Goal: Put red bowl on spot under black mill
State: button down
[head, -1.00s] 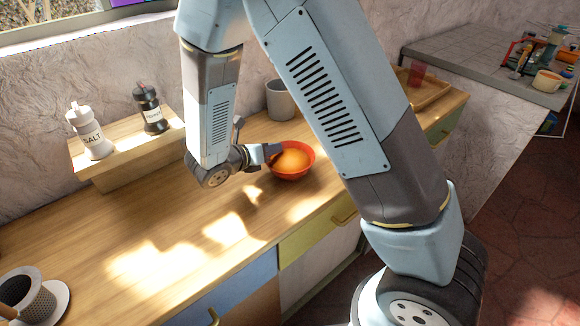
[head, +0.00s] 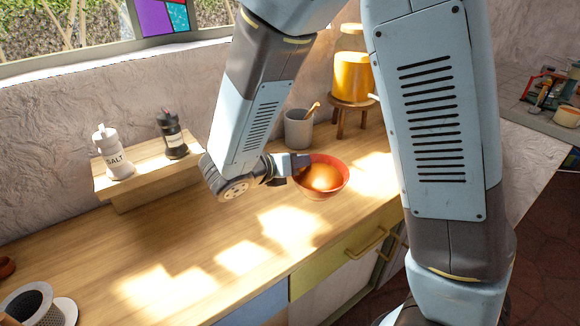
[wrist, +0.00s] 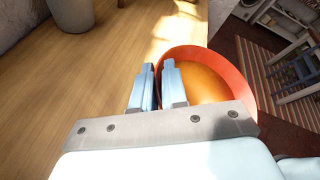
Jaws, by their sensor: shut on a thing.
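The red bowl (head: 338,180), orange inside, is at the right part of the wooden counter, near its front edge. It also shows in the wrist view (wrist: 240,75). My gripper (head: 300,166) is shut on the bowl's left rim, one finger inside and one outside in the wrist view (wrist: 158,72). I cannot tell whether the bowl touches the counter or hangs just above it. The black mill (head: 173,138) stands upright on a small wooden wall shelf (head: 143,160), to the left of the bowl. The counter below the mill is bare where visible.
A white salt mill (head: 116,158) stands left of the black mill. A dark mesh cup (head: 32,305) is at the front left. The middle counter is clear.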

jog(key=s+d+r, duration=0.1)
jog(key=s, duration=0.1)
jog(key=s+d+r, duration=0.1)
jog(key=s, duration=0.1)
jog(key=s+d+r, duration=0.1)
jog(key=s, duration=0.2)
jog(key=shift+d+r, duration=0.2)
jog(key=shift+s, duration=0.15)
